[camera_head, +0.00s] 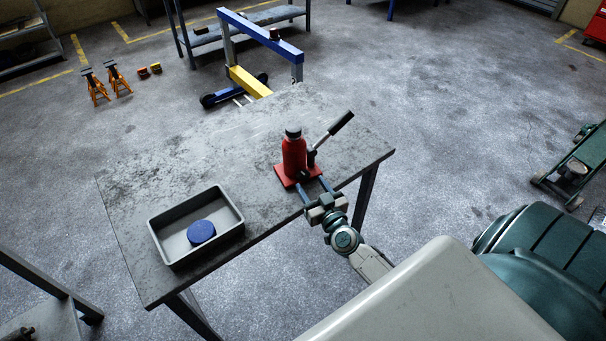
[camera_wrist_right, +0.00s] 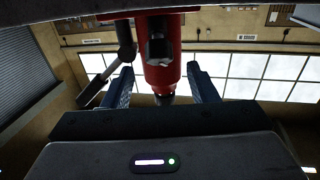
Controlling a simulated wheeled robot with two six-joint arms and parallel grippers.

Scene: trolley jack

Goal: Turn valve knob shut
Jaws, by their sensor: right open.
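The red bottle jack (camera_head: 294,157) stands upright on its red base plate near the table's right front part, with a dark cap on top and a black-gripped lever sticking up to the right. My right gripper (camera_head: 314,187) is open at the near side of the jack, low by its base. In the right wrist view the jack (camera_wrist_right: 178,72) appears upside down between the two spread fingers (camera_wrist_right: 162,87). A dark fitting (camera_wrist_right: 159,48) faces the camera on its red body; I cannot tell for certain that it is the valve knob. My left gripper is not in view.
A grey tray (camera_head: 172,252) holding a blue round disc (camera_head: 201,231) sits on the left of the worn table (camera_head: 240,140). Orange jack stands (camera_head: 96,86) and a blue and yellow frame (camera_head: 248,80) stand on the floor behind. The table's middle is clear.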

